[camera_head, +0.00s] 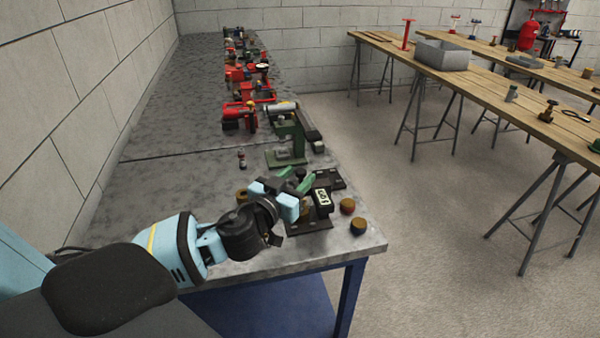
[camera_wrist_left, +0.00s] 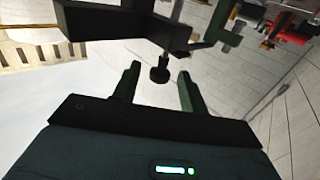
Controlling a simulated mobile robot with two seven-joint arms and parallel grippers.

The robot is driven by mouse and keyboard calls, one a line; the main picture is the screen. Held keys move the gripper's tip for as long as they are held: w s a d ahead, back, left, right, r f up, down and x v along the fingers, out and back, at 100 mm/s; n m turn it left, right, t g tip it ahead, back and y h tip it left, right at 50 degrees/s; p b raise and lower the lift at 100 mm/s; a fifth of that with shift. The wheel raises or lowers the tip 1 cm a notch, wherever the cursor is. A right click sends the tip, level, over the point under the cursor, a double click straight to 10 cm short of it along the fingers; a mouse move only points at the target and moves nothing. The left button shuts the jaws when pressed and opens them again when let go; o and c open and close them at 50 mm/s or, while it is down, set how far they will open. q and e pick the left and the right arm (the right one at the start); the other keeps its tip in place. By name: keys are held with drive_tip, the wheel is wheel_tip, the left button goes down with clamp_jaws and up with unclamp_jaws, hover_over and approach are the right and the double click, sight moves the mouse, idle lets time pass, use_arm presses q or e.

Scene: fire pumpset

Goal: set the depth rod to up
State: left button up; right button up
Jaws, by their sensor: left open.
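A black device with a white number display (camera_head: 323,197) stands on a dark plate near the front edge of the grey bench. My left gripper (camera_head: 297,178) is at its left side, with green fingers apart. In the left wrist view, a short dark rod with a round knob (camera_wrist_left: 160,72) hangs from a black frame (camera_wrist_left: 120,20). It appears between the two open green fingers (camera_wrist_left: 159,76), with visible gaps on both sides. I cannot tell how deep the knob sits between them. Whether this is the depth rod is unclear. My right gripper is not in view.
A green stand (camera_head: 287,143) is just behind the device. Round brass-coloured pieces (camera_head: 347,206) lie to its right. Red fittings (camera_head: 240,115) line the bench farther back. A block wall (camera_head: 60,90) bounds the left side.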

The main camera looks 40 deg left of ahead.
use_arm(q)
drive_tip(key=shift+w+a, duration=0.1)
drive_tip(key=shift+w, duration=1)
clamp_jaws()
